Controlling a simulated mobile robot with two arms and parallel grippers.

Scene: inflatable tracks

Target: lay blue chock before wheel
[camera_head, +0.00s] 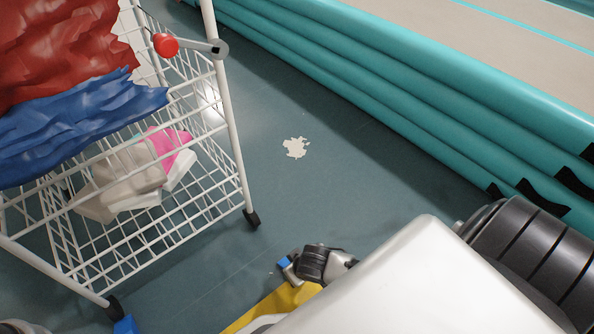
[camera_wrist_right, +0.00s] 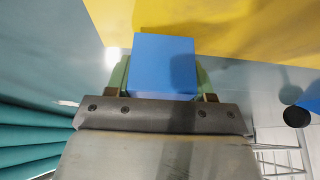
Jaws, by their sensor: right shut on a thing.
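My right gripper (camera_head: 288,268) is shut on a blue chock (camera_wrist_right: 165,65), a plain block between its two green fingers. In the head view only a small blue part of it shows past my wrist. It is apart from the cart, right of and below the cart's near right wheel (camera_head: 252,218). Another cart wheel (camera_head: 113,306) stands at the lower left, with a second blue block (camera_head: 126,325) close by it. A dark wheel (camera_wrist_right: 297,117) and a blue patch (camera_wrist_right: 312,98) show at the right wrist view's edge. My left gripper is not in view.
The white wire cart (camera_head: 228,130) holds red cloth (camera_head: 60,45), blue cloth (camera_head: 80,125) and pale and pink items. A yellow surface (camera_head: 272,306) lies below my right gripper. Teal inflatable tubes (camera_head: 400,90) run along the right. The floor between is clear except for a white patch (camera_head: 295,147).

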